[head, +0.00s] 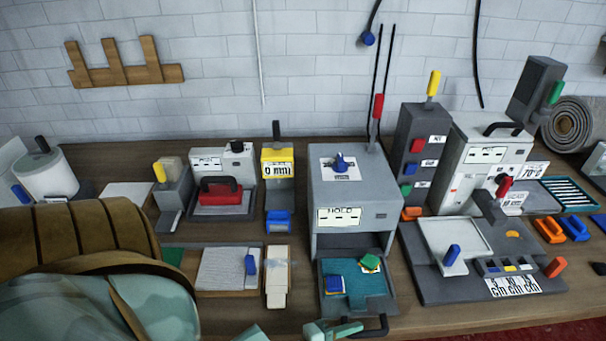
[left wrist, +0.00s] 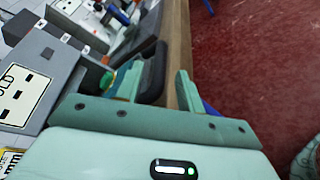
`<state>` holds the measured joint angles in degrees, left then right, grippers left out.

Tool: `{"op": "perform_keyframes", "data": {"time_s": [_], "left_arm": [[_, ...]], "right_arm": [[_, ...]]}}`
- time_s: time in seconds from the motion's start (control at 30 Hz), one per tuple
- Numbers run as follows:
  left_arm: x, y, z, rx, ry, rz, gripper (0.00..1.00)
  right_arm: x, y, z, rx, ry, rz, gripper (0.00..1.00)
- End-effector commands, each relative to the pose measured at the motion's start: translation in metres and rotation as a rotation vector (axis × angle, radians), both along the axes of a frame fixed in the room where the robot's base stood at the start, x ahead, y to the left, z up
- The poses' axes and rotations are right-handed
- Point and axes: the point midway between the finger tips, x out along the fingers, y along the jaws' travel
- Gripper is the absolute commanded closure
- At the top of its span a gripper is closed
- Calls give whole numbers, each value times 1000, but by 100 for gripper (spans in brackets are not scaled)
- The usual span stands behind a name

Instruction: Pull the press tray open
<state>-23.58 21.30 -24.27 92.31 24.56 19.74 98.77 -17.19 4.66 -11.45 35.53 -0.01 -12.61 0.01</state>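The press (head: 355,190) is a grey box with a "HOLD" label and a blue knob on top. Its tray (head: 328,303) juts out of the front opening, with a teal bed holding a blue block (head: 334,284) and a green and yellow piece (head: 370,263). A black handle (head: 378,326) is on the tray's front edge. My left gripper (head: 345,329) is at the handle's left end, partly cut off by the frame. In the left wrist view its open fingers (left wrist: 160,86) stand either side of the black handle (left wrist: 153,72), with a gap on the right finger's side. My right gripper is out of view.
A grey station with a white tray (head: 455,238) stands close on the right. A pale board (head: 228,268) and a cream block (head: 277,276) lie to the left. The table's front edge is near the handle, with open red floor (left wrist: 255,60) beyond.

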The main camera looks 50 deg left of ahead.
Motion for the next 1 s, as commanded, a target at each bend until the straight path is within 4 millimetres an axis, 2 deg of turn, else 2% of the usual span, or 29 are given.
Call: {"op": "perform_keyframes", "data": {"time_s": [0.03,0.2,0.4,0.6,1.0], "left_arm": [[-15,5,4,1,4,-1,62],[-58,22,13,3,6,-2,62],[-95,36,21,1,4,-1,62],[-109,41,26,1,1,0,62],[-110,42,26,1,1,0,62]], "right_arm": [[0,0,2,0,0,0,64],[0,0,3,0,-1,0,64],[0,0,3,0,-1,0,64],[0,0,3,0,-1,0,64],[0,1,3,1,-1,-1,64]]}}
